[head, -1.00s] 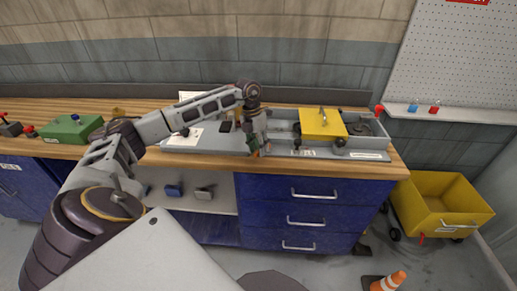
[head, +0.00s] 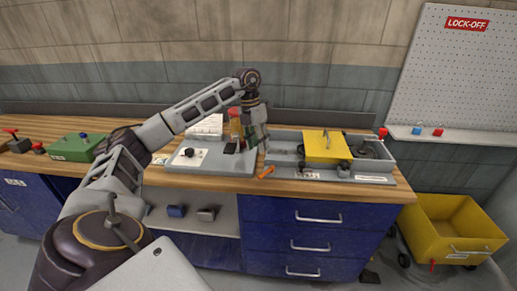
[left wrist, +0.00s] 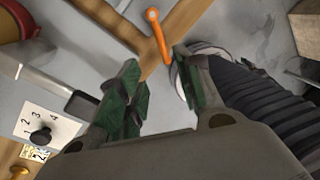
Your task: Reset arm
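An orange arm (head: 266,172), which I take to be the reset arm, lies at the front of the worktop, at the left end of the grey unit with the yellow cover. In the left wrist view the orange arm (left wrist: 157,35) has a round knob end and stands just beyond my fingertips. My left gripper (head: 258,143) hangs above and behind it in the head view. In the left wrist view its two green-padded fingers (left wrist: 162,88) are apart, with nothing between them and no visible contact with the arm. My right gripper is in neither view.
A grey panel with a numbered black dial (left wrist: 40,136) lies left of my gripper. A green box (head: 76,147) is farther left. A yellow cart (head: 450,222) stands right of the bench.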

